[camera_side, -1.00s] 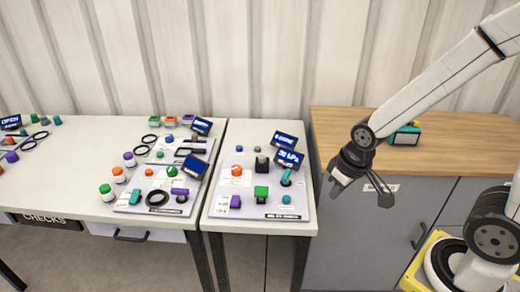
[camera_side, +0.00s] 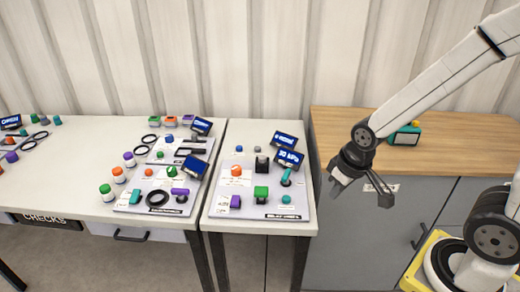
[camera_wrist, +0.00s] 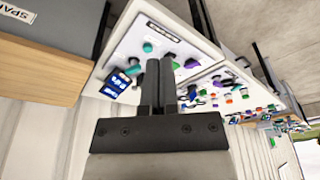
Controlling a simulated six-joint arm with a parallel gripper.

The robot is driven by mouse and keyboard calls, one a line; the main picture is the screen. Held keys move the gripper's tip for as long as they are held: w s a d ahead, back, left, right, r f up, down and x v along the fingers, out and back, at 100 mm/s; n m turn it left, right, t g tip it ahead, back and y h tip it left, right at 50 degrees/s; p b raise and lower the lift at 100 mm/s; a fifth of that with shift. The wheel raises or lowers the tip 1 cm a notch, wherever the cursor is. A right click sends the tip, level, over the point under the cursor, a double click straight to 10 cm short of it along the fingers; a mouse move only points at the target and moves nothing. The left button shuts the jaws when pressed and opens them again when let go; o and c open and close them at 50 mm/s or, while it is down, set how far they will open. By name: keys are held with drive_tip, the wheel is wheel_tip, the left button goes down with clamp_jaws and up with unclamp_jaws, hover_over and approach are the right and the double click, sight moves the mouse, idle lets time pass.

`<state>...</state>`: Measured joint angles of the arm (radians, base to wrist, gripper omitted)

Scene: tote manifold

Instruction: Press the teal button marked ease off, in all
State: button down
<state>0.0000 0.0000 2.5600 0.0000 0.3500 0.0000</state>
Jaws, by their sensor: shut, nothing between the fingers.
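A small round teal button (camera_side: 286,199) sits at the front right of the light panel (camera_side: 222,211) on the narrow right-hand table. A teal lever-like part (camera_side: 286,178) stands just behind it, below a blue display (camera_side: 288,158) that seems to read 30 kPa. The lettering by the controls is too small to read, so I cannot confirm which is marked ease off. A teal knob or button (camera_wrist: 148,47) also shows in the wrist view, beyond the fingers. My gripper (camera_side: 336,190) hangs right of the panel, apart from it. In the wrist view its fingers (camera_wrist: 158,66) are together and empty.
The same panel holds a green block button (camera_side: 261,193), a purple block (camera_side: 235,202), an orange knob (camera_side: 236,170) and a black part (camera_side: 262,163). More panels stand on the left table (camera_side: 90,215). A wooden-topped cabinet (camera_side: 455,140) is right, with a teal box (camera_side: 405,136).

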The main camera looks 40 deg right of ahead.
idle(0.8)
drive_tip(key=n+t, duration=0.7)
drive_tip(key=n, duration=0.1)
hover_over(289, 199)
wheel_tip(289, 199, down, 8)
drive_tip(key=shift+r, duration=0.1)
drive_tip(key=shift+f, duration=4.4)
